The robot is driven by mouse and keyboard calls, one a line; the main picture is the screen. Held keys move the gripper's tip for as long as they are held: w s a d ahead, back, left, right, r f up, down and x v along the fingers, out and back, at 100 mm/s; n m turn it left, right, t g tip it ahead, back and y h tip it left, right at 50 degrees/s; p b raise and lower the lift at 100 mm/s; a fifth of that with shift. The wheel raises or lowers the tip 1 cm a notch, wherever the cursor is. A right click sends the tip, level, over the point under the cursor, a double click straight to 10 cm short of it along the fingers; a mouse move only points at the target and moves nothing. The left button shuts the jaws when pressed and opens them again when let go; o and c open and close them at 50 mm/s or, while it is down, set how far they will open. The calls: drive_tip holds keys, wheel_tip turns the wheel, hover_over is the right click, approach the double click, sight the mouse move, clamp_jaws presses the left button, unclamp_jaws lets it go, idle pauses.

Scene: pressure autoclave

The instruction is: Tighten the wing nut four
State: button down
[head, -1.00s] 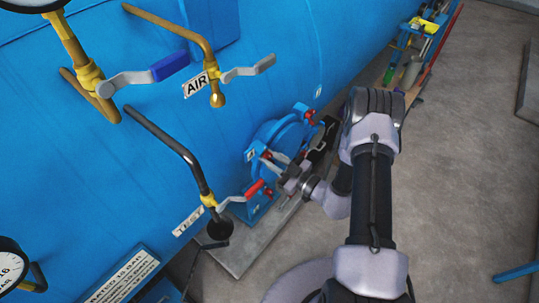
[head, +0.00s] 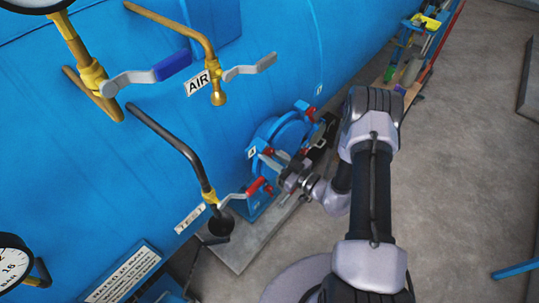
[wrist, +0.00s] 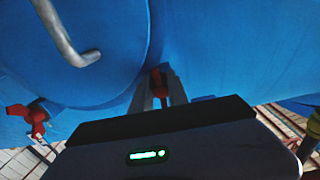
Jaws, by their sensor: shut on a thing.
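A round blue door (head: 283,136) at the base of the blue vessel carries red wing nuts at its rim. One red wing nut (head: 269,151) sits beside a small white label (head: 252,153), too small to read surely. My gripper (head: 274,161) reaches it from the lower right, its fingers against it. In the wrist view, my gripper (wrist: 161,90) is shut with the red wing nut (wrist: 157,78) between its fingers, partly hidden by them. A second red wing nut (wrist: 30,120) shows at the left there. Others show in the head view at the upper right (head: 310,112) and lower left (head: 268,187).
A bent grey handle (wrist: 72,42) crosses the door in the wrist view. Pipes with a blue-handled valve (head: 150,72), an AIR valve (head: 250,68) and a red-handled TEST valve (head: 243,194) stand out from the vessel. Open floor (head: 470,160) lies at the right.

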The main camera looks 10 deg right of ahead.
drive_tip(key=c, duration=1.3)
unclamp_jaws()
drive_tip(key=shift+s, duration=0.1)
drive_tip(key=b+v, duration=0.1)
drive_tip(key=v, duration=1.6)
drive_tip(key=shift+s+d+b, duration=0.1)
drive_tip(key=shift+b, duration=0.2)
